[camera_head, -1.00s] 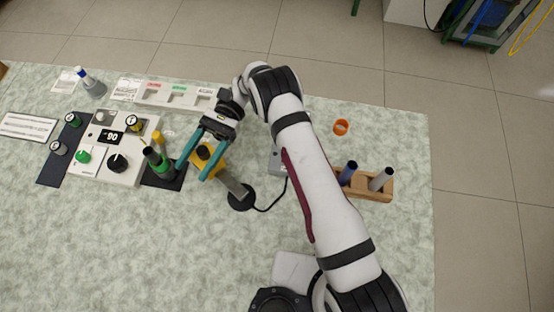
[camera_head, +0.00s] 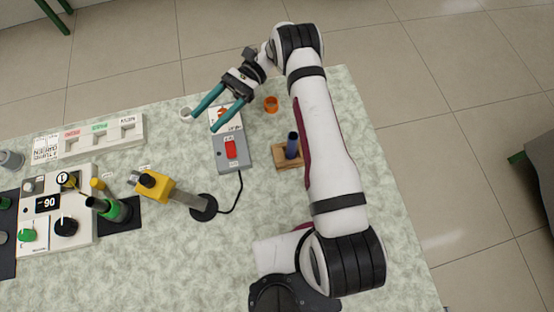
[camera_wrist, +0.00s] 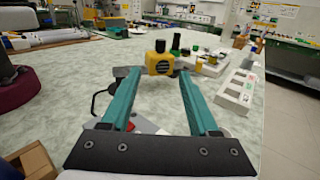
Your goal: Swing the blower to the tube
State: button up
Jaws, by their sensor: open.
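The blower has a yellow head (camera_head: 152,186) with a black round knob, on a grey arm from a round black base (camera_head: 203,207). An upright green and black piece (camera_head: 112,208), which seems to hold the tube, stands on a black mat (camera_head: 120,224) left of the head, with a gap between. My gripper (camera_head: 207,120) is open and empty, raised near the back of the grey switch box, well away from the blower. In the wrist view its teal fingers (camera_wrist: 158,80) point towards the yellow head (camera_wrist: 160,58), which is farther off.
The grey box with a red switch (camera_head: 231,148) is joined by a black cable to the blower base. A wooden block (camera_head: 286,158) with a dark blue rod and an orange ring (camera_head: 271,104) lie right. A white sorting tray (camera_head: 90,139) and control panel (camera_head: 60,215) are left.

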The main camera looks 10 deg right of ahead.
jog(key=s+d+r+n+t+h, duration=0.15)
jog(key=s+r+h, duration=0.25)
jog(key=r, duration=0.5)
jog(key=s+d+r+n+t+h, duration=0.1)
jog(key=s+d+r+t+h, duration=0.1)
jog(key=s, duration=0.6)
jog(key=s+d+r+n+t+h, duration=0.2)
jog(key=s+d+r+t+h, duration=0.1)
jog(key=s+d+t+h, duration=0.2)
jog(key=s+d, duration=0.2)
jog(key=s, duration=0.1)
jog(key=shift+s+t+h, duration=0.3)
jog(key=shift+t, duration=0.05)
jog(key=shift+d, duration=0.1)
